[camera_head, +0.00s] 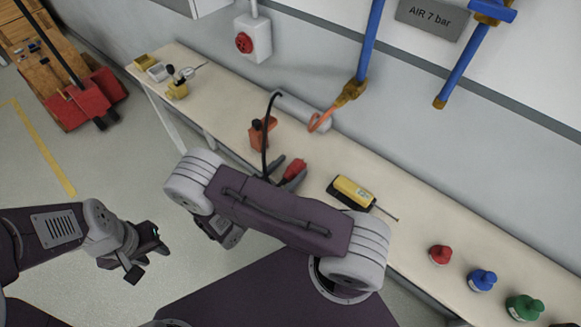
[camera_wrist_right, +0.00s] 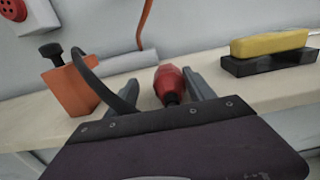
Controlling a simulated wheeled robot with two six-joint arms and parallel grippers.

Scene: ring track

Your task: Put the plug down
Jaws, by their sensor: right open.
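The red plug (camera_head: 294,170) is at the near edge of the bench (camera_head: 225,125), its dark end toward me. In the right wrist view the plug (camera_wrist_right: 168,84) sits between the two grey fingers of my right gripper (camera_wrist_right: 160,90). My right gripper (camera_head: 288,172) is partly hidden behind my arm in the head view. A black cable (camera_head: 265,140) arcs up beside it; its join to the plug is hidden. My left gripper (camera_head: 146,259) is open and empty, away from the bench.
An orange block (camera_head: 262,132) with a black knob stands left of the plug; a yellow-and-black tool (camera_head: 354,191) lies right. A red wall socket (camera_head: 244,43) and an orange hose (camera_head: 320,122) are behind. Red, blue and green knobs (camera_head: 482,280) stand farther right.

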